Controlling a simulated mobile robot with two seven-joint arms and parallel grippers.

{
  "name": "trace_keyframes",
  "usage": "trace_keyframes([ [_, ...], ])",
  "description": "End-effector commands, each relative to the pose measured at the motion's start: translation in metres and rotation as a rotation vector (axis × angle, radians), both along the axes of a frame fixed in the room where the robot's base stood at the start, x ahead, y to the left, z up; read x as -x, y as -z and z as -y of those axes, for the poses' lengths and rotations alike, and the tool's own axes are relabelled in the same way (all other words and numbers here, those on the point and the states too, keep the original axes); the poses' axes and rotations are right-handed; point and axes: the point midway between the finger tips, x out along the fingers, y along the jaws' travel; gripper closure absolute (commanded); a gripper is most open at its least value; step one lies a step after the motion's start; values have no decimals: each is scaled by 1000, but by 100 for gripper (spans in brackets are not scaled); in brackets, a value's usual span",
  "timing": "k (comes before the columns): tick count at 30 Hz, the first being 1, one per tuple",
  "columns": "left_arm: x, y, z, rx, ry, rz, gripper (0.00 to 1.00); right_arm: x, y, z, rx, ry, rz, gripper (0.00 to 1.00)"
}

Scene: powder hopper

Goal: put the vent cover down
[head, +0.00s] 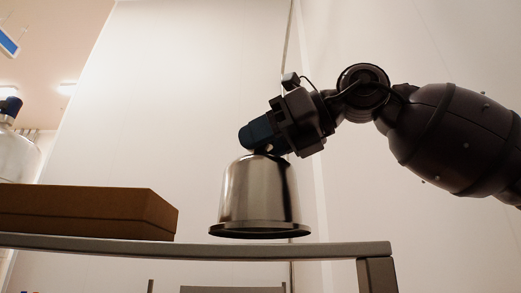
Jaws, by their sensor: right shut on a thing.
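The vent cover (250,195) is a shiny steel dome with a wide flange at its bottom. My right gripper (262,142) is shut on its top from above and to the right. The cover hangs upright, flange down, and its rim appears just above the front edge of the grey table (215,247). The low viewpoint hides the table's top surface, so I cannot tell whether the flange touches it. The fingertips are partly hidden behind the gripper's dark blue parts. My left gripper is not in view.
A brown box (85,212) sits on the table to the left of the cover, with a gap between them. The table's right corner and leg (377,272) lie right of the cover. A steel vessel (17,157) shows at the far left.

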Motion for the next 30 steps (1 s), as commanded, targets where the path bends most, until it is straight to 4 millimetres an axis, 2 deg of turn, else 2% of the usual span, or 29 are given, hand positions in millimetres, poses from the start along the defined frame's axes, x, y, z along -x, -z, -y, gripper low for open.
trace_keyframes([
  [4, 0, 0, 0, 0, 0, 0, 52, 0, 13, 1, -1, 0, 3, 100],
  [17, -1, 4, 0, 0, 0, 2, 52, 1, 18, 0, -2, 0, 2, 100],
  [18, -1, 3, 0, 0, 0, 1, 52, 0, 18, 0, -1, 0, 1, 53],
  [21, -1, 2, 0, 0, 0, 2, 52, 0, 17, 0, -1, 0, 1, 38],
  [22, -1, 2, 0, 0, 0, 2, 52, 0, 17, 0, -1, 0, 1, 34],
  [30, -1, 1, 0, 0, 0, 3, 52, 0, 17, 0, -1, 0, 1, 34],
])
